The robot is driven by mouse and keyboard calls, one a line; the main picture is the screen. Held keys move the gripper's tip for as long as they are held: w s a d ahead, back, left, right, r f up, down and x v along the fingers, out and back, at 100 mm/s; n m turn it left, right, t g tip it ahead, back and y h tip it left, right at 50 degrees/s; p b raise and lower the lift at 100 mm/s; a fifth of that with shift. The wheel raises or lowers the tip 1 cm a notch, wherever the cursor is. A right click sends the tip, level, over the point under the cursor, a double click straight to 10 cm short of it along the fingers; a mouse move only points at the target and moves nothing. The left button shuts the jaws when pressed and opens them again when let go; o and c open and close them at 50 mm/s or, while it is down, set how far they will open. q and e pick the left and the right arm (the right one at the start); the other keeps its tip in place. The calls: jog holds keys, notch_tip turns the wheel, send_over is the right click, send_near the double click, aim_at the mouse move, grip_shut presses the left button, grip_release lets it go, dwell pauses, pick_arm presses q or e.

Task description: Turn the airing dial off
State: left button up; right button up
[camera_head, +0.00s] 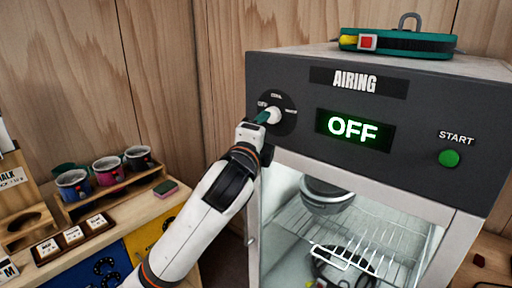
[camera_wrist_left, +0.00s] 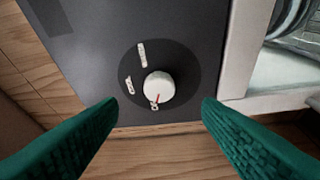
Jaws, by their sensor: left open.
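The airing dial (camera_head: 273,115) is a pale round knob on a dark disc at the upper left of the cabinet's front panel. In the left wrist view the knob (camera_wrist_left: 158,87) has a red pointer mark aimed at one of the labels, too small to read. The display (camera_head: 353,130) reads OFF in green. My left gripper (camera_head: 264,117) is at the dial in the head view. In the wrist view its green fingers (camera_wrist_left: 160,115) are spread wide to either side of the knob, apart from it. My right gripper is not in view.
A green START button (camera_head: 449,158) is on the panel's right. Wire racks (camera_head: 325,240) show inside. Several mugs (camera_head: 107,170) stand on the wooden shelf at left.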

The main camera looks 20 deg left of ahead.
pick_arm(q)
jog(key=shift+s+d+f+b, duration=0.15)
jog(key=shift+s+b, duration=0.15)
jog(key=shift+s, duration=1.85)
